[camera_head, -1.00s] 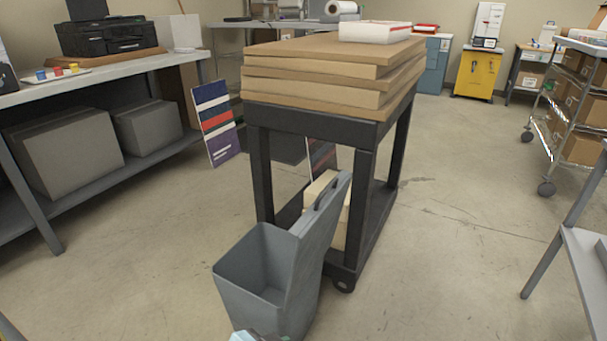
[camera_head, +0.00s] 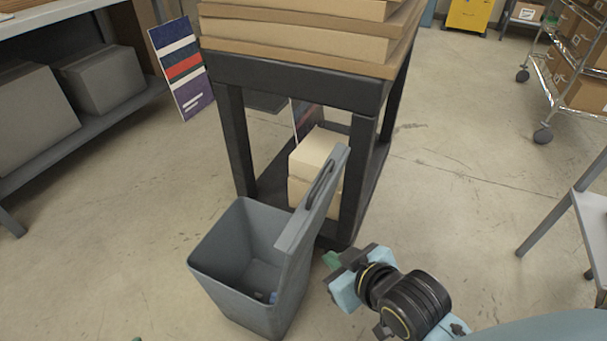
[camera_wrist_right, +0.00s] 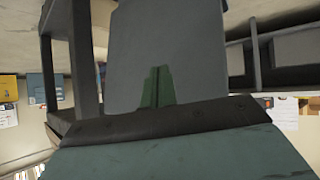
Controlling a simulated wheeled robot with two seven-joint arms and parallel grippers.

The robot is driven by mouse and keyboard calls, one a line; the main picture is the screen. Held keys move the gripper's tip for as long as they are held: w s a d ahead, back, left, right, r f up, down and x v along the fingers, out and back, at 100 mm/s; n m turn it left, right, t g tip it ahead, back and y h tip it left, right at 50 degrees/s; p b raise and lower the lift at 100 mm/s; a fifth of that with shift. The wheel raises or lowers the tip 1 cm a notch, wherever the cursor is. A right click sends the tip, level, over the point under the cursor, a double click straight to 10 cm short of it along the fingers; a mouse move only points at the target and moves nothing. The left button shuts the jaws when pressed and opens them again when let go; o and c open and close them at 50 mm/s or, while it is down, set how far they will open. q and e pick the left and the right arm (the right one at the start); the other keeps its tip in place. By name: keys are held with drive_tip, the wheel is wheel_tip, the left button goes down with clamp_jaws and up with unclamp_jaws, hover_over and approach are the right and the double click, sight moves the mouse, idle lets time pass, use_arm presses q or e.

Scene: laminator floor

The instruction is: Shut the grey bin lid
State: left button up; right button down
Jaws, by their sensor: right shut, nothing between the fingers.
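The grey bin (camera_head: 232,296) stands on the floor in the middle of the head view, with its mouth open. A few small dark bits show inside. Its grey lid (camera_head: 305,216) stands up on the bin's right side, with a dark handle slot near its top. My right gripper (camera_head: 331,261) is shut and empty, to the right of the lid at about the height of the bin's rim. In the right wrist view its green fingers (camera_wrist_right: 157,88) point at a grey panel that looks like the lid; contact cannot be told. A green speck at the head view's bottom edge may be my left gripper's tip (camera_head: 137,339).
A black cart (camera_head: 290,82) with stacked brown boards stands just behind the bin. Pale boxes (camera_head: 316,155) sit on its lower shelf. A grey shelf unit (camera_head: 104,128) is at left and a light table (camera_head: 592,215) at right. The floor between cart and table is clear.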

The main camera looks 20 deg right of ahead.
drive_tip(key=w+d+r+n+t+b, duration=0.2)
drive_tip(key=w+d+n+t, duration=0.5)
drive_tip(key=d, duration=0.4)
drive_tip(key=s+d+r+n+y, duration=0.1)
drive_tip(key=s+n+y, duration=0.3)
drive_tip(key=n+y, duration=0.35)
drive_tip(key=s+d+n+y, duration=0.25)
drive_tip(key=n+y, duration=0.35)
drive_tip(key=n, duration=0.3)
use_arm(q)
drive_tip(key=w+d+r+t+h+b, duration=0.1)
drive_tip(key=d+r+t+h+b, duration=0.1)
drive_tip(key=r+t, duration=0.5)
drive_tip(key=w+d+r+t+h+b, duration=0.1)
drive_tip(key=d+r+t+h, duration=0.1)
drive_tip(key=r+t, duration=0.5)
drive_tip(key=shift+r+m+h+b, duration=0.3)
drive_tip(key=shift+r+b, duration=0.05)
drive_tip(key=shift+r, duration=1.9)
use_arm(e)
drive_tip(key=a+x, duration=0.1)
drive_tip(key=x, duration=1.2)
drive_tip(key=shift+a+g, duration=0.25)
drive_tip(key=shift+g, duration=0.05)
drive_tip(key=shift+s, duration=0.15)
